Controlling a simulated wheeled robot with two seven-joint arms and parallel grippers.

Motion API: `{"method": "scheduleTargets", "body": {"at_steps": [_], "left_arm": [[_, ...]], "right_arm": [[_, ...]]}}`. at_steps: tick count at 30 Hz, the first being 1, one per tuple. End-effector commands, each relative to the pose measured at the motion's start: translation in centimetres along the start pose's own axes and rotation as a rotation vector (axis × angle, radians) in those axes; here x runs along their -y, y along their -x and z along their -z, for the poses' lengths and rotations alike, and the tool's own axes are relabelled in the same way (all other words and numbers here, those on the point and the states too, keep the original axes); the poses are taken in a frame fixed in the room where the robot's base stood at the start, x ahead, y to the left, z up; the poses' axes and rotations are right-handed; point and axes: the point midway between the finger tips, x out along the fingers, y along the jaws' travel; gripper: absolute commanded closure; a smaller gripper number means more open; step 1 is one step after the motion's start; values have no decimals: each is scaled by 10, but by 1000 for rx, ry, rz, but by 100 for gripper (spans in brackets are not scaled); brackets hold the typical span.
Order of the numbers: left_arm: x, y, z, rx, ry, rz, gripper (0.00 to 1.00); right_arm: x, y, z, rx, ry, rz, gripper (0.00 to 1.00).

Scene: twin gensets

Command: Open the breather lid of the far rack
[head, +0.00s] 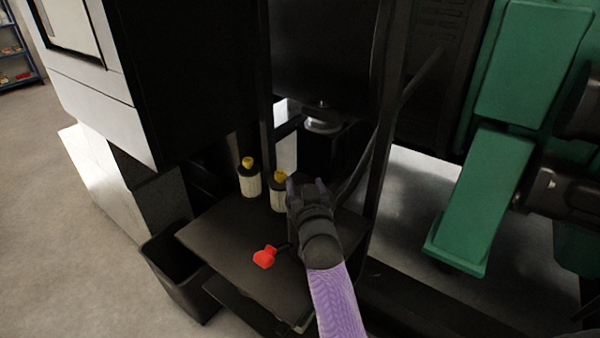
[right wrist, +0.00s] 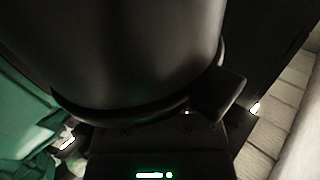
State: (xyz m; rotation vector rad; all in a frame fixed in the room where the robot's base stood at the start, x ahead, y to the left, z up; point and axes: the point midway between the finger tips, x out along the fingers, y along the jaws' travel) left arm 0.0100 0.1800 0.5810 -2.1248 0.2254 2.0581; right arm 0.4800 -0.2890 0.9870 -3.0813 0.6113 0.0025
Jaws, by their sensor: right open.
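My right gripper (head: 306,184) is open, above a black shelf and just in front of two cream bottles. Its arm comes up from the bottom with a purple sleeve. A dark drum-like body (head: 322,50) hangs in the rack above, with a round grey metal part (head: 322,121) under it. In the right wrist view a large dark cylinder (right wrist: 130,45) with a rim fills the top, and a black block (right wrist: 220,93) sits at the rim's right. I cannot tell which part is the breather lid. My left gripper is not in view.
The black shelf (head: 215,236) holds the bottles with yellow caps (head: 250,180) (head: 279,190) and a red object (head: 264,257). Black uprights (head: 388,110) frame the rack. A dark bin (head: 176,275) stands at left, green machinery (head: 475,200) at right. Open floor (head: 60,250) lies far left.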

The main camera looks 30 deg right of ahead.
Motion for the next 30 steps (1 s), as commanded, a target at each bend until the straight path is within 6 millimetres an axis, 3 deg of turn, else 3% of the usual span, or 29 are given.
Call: {"method": "scheduleTargets", "body": {"at_steps": [8, 19, 30], "left_arm": [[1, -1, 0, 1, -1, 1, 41], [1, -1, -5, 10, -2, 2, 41], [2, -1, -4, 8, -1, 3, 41]], "right_arm": [[1, 0, 0, 1, 0, -1, 26], [1, 0, 0, 2, 0, -1, 100], [1, 0, 0, 2, 0, -1, 100]]}}
